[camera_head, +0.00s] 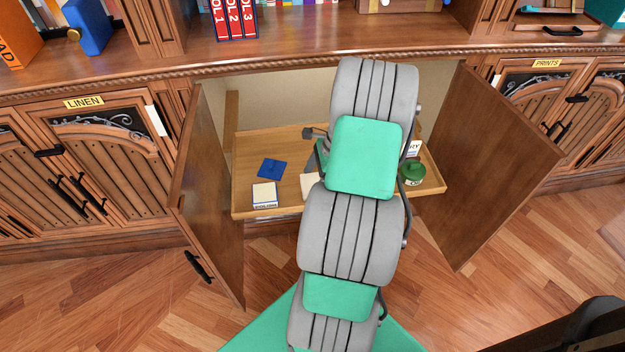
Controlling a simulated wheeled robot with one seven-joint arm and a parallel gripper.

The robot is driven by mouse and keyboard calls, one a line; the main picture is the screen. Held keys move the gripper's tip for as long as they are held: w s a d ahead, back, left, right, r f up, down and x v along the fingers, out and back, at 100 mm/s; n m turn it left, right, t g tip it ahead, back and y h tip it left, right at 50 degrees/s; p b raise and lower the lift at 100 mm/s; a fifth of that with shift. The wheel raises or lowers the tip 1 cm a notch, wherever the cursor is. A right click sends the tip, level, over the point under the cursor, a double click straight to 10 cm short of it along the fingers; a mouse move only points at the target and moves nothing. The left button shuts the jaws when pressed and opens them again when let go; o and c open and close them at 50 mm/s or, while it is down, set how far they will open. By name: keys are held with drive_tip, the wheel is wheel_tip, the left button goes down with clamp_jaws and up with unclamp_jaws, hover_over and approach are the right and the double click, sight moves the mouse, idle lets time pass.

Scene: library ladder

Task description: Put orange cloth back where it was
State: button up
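I see no orange cloth in the head view. My arm reaches into an open cabinet and covers the middle of its pull-out wooden tray (300,142). My gripper's fingers are hidden behind the arm, so I cannot see whether they hold anything. On the tray's left lie a small flat blue item (272,169) and a white box with a dark label (265,194). A pale item (309,185) is partly covered by my arm. A green round jar (412,173) stands at the tray's right, near a partly hidden white label (413,148).
The left cabinet door (213,190) and right cabinet door (490,165) stand open on both sides of the tray. Red volumes (235,18) stand on the counter (300,48) above. Closed cupboards carry a LINEN label (84,102) and a PRINTS label (547,63).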

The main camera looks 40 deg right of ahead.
drive_tip(key=shift+r, duration=0.1)
drive_tip(key=p+v, duration=0.4)
drive_tip(key=v, duration=0.8)
wheel_tip(320, 180, up, 3)
drive_tip(key=n, duration=0.4)
hover_over(304, 187)
drive_tip(key=a+r+n+g+h, duration=0.15)
drive_tip(key=a+r+n, duration=0.35)
drive_tip(key=a+n, duration=0.6)
drive_tip(key=s+a+r+n+h, duration=0.1)
drive_tip(key=s+a+n, duration=0.2)
drive_tip(key=a+n, duration=0.2)
drive_tip(key=s+a+r+n+t+h, duration=0.1)
drive_tip(key=s+a+n, duration=0.2)
drive_tip(key=a, duration=0.5)
drive_tip(key=shift+s+a+n, duration=0.25)
drive_tip(key=shift+s+n, duration=0.15)
drive_tip(key=shift+n, duration=0.5)
drive_tip(key=shift+r, duration=0.1)
